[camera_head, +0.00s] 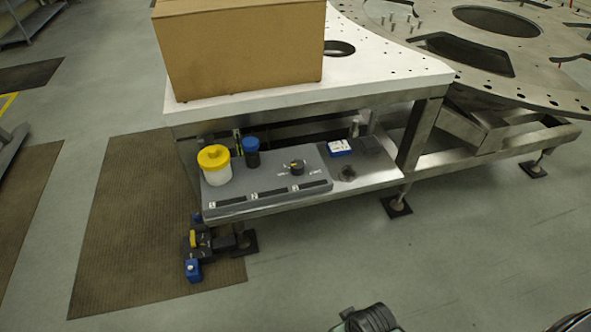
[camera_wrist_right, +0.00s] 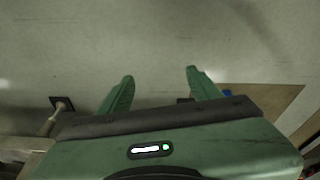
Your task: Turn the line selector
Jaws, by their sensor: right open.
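The line selector (camera_head: 297,167) is a small black knob with a yellow mark. It sits on the grey panel (camera_head: 262,192) on the low shelf of the steel stand, with small labels beside it that are too small to read. My right gripper (camera_wrist_right: 160,82) shows in the right wrist view with its two green fingers apart and nothing between them. The floor lies beyond the fingers, and the selector cannot be made out there. My left gripper is not in view.
Left of the selector stand a yellow-lidded white jar (camera_head: 215,165) and a blue-capped dark container (camera_head: 251,152). A blue-and-white box (camera_head: 340,148) is to its right. A cardboard box (camera_head: 240,50) stands on the white plate (camera_head: 400,72) above. Floor in front is mostly clear.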

